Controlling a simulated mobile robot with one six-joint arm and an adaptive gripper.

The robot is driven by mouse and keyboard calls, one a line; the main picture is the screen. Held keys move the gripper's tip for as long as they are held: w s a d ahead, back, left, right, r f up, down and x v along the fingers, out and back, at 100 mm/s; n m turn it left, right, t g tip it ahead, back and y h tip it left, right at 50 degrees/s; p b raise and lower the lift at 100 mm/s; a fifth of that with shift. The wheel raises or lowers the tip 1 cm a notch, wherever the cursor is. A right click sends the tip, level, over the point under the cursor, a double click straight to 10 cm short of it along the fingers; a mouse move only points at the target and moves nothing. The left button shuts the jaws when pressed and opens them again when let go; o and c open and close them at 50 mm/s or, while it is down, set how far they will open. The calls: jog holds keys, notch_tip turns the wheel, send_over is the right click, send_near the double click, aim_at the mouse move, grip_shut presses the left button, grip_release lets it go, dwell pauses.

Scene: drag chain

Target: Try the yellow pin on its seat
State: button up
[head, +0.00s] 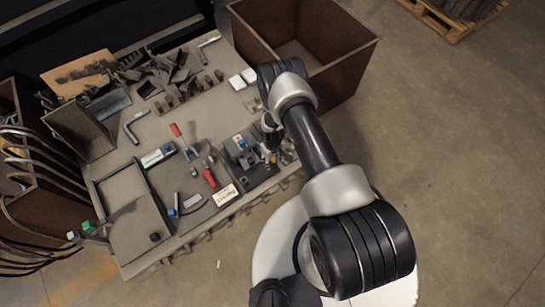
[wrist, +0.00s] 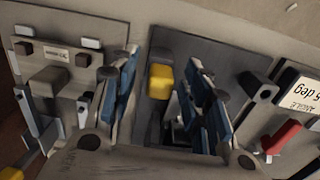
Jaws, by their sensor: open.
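A yellow block-like piece (wrist: 160,81), which looks like the yellow pin's head, stands on a dark plate (wrist: 190,45) in the wrist view. My gripper (wrist: 170,105) is open, with blue-padded fingers on either side of the picture's middle. The yellow piece shows between the fingers, nearer the left one, with gaps to both. I cannot tell whether its lower part is in a seat; it is dark and partly hidden. In the head view my gripper (head: 272,138) is low over the fixture at the bench's right side, and a small yellow spot (head: 286,159) shows beside it.
A light plate (wrist: 60,75) with blocks lies left in the wrist view. A red-handled tool (wrist: 282,137) and a label card (wrist: 303,93) are at right. In the head view a brown bin (head: 340,60) stands behind my arm, and a grey tray (head: 130,210) is at left.

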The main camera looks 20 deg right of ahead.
jog(key=shift+c, duration=0.5)
grip_shut()
